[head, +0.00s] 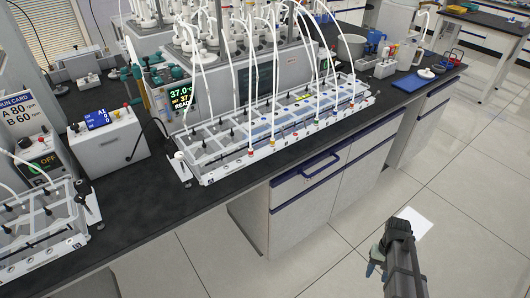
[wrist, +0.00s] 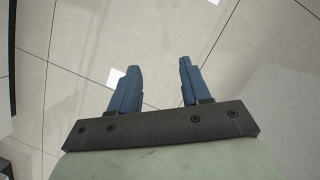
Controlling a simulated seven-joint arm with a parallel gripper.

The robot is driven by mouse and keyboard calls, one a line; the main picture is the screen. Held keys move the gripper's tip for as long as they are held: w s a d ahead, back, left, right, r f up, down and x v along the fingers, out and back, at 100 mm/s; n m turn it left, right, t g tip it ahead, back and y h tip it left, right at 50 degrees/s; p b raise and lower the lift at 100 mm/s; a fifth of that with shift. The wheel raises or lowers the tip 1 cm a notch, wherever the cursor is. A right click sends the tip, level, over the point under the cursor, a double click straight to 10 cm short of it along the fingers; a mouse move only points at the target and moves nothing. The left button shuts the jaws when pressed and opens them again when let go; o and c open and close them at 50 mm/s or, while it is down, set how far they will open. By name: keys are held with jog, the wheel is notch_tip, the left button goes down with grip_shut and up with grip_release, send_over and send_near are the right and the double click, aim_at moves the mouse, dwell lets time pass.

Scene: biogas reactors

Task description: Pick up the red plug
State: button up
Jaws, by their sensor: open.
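Small coloured plugs sit along the front rail of the long clear rack (head: 215,178) on the bench. My gripper (head: 375,262) is at the lower right of the head view, out over the floor, well apart from the bench and rack. In the wrist view, its two blue fingers (wrist: 159,65) are spread with nothing between them. No plug shows in the wrist view.
White tubes run from the heated reactor unit (head: 180,97) down to the rack. A second clear rack (head: 40,232) stands at the left, near a control box (head: 108,138). A blue-handled drawer (head: 313,165) is below the bench edge. The floor (head: 460,190) at right is open.

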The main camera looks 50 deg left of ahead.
jog(key=w+a+r+n+t, duration=0.1)
jog(key=a+r+n, duration=0.1)
jog(key=a+r, duration=1.1)
jog(key=n+t+y, duration=0.2)
jog(key=n, duration=0.4)
send_near(251, 149)
notch_tip(251, 149, down, 4)
jog(key=shift+w+f, duration=0.15)
jog(key=shift+f, duration=0.05)
jog(key=shift+a+f, duration=0.1)
jog(key=shift+f, duration=2.5)
jog(key=shift+c, duration=0.5)
grip_shut()
